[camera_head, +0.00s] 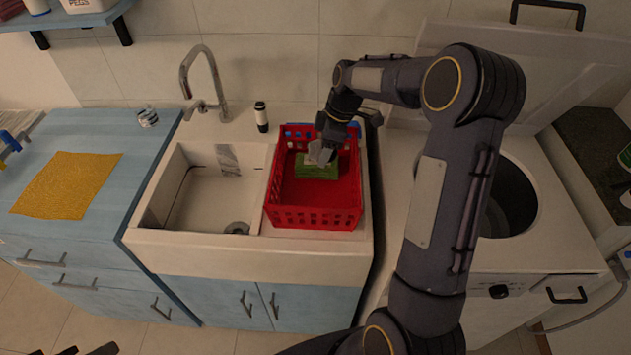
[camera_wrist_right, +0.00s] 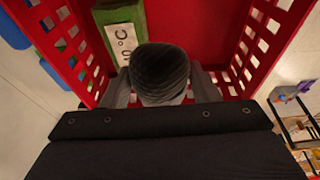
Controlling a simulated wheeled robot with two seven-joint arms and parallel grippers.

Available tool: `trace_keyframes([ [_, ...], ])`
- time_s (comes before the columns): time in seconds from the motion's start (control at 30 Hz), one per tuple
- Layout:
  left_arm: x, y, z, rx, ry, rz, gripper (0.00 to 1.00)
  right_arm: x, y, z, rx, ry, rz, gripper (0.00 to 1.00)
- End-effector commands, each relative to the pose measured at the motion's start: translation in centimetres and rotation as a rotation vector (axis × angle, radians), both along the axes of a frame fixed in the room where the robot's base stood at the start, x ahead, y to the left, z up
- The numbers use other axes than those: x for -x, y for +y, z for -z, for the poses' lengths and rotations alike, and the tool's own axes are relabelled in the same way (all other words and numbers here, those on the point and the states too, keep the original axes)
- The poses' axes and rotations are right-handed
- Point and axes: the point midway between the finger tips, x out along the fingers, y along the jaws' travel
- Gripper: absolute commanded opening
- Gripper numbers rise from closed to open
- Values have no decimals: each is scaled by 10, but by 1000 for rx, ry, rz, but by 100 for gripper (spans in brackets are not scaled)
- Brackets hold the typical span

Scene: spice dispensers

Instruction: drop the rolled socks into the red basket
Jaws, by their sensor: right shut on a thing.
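The red basket (camera_head: 315,217) stands on the right part of the white sink counter; its mesh walls also fill the wrist view (camera_wrist_right: 80,45). My right gripper (camera_head: 322,152) points down into the far part of the basket's opening. In the wrist view its two fingers (camera_wrist_right: 160,90) are shut on the rolled socks (camera_wrist_right: 160,72), a dark grey ribbed bundle, over the basket's inside. The socks are hard to make out in the head view. I cannot make out my left gripper.
A green box (camera_head: 316,170) lies in the basket, close by the gripper; it has a white label in the wrist view (camera_wrist_right: 122,42). The sink basin (camera_head: 205,190) and faucet (camera_head: 200,80) are left of the basket. An open-topped washer (camera_head: 510,200) is at right.

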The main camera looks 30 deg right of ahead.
Motion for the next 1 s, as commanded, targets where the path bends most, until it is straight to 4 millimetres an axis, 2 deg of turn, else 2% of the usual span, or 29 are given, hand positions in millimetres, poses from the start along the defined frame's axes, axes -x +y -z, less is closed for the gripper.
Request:
trace_keyframes([
  [0.03, 0, 0, 8, 0, 0, 0, 36, 0, 0, 11, 0, 0, 0, 32],
  [0.13, 0, 0, 13, 0, 0, 0, 36, 0, 0, 18, 0, 0, 0, 32],
  [0.47, 0, 0, 13, 0, 0, 0, 36, 0, 0, 20, 0, -1, 0, 32],
  [0.5, 0, 0, 13, 0, 0, 0, 36, 0, 0, 20, 0, -1, 0, 60],
  [0.67, 0, 0, 13, 0, 0, 0, 36, 0, 0, 20, 0, -1, 0, 80],
  [1.0, 0, 0, 14, 0, 0, 0, 36, 0, -1, 15, 1, -3, 1, 80],
])
